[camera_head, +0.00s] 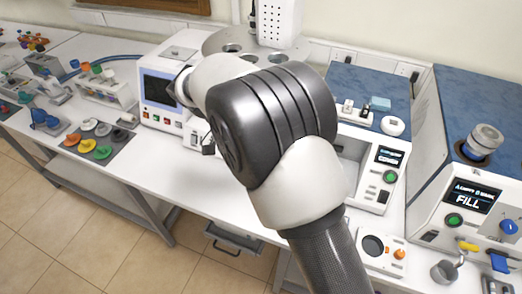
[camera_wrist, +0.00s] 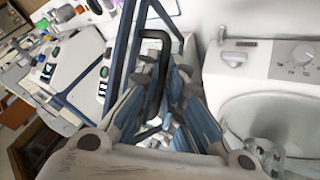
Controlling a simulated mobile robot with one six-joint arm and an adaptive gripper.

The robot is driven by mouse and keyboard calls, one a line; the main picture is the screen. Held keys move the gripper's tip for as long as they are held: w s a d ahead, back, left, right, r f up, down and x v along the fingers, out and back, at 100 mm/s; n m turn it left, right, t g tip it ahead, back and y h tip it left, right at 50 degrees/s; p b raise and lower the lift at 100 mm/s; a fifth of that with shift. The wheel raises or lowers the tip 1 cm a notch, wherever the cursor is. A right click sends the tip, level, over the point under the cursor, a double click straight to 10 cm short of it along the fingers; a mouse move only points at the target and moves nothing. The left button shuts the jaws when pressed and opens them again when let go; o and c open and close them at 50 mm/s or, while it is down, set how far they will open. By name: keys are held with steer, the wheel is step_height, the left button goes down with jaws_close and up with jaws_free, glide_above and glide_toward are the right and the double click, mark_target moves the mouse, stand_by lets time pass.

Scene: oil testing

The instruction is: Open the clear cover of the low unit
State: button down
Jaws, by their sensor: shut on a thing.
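My gripper (camera_wrist: 165,80) is in the wrist view, with its two fingers around a black bar handle (camera_wrist: 163,55). It is shut on this handle. A blue-edged frame (camera_wrist: 124,55) stands beside the handle and looks like part of the clear cover; the clear panel itself is hard to make out. In the head view my arm crosses the middle of the bench and hides my gripper, the handle and the cover. I cannot tell from these frames how far the cover is raised.
In the wrist view a white machine with a dial (camera_wrist: 302,55) and a round glass bowl (camera_wrist: 270,115) stands close on the right. In the head view a unit with a screen (camera_head: 159,90) stands left of my arm, and a FILL unit (camera_head: 468,200) stands at right.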

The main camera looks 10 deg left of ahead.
steer(key=shift+d+f, duration=0.2)
steer(key=shift+f, duration=0.1)
steer(key=c, duration=2)
jaws_free()
steer(key=shift+w, duration=0.1)
steer(key=shift+c, duration=0.2)
steer(key=shift+o, duration=0.6)
steer(key=shift+w+d, duration=0.1)
steer(key=shift+w, duration=0.1)
steer(key=shift+o, duration=1.1)
steer(key=shift+s+r, duration=0.1)
steer(key=shift+s, duration=0.05)
steer(key=w+v, duration=0.1)
steer(key=v, duration=1.1)
steer(key=shift+s, duration=0.4)
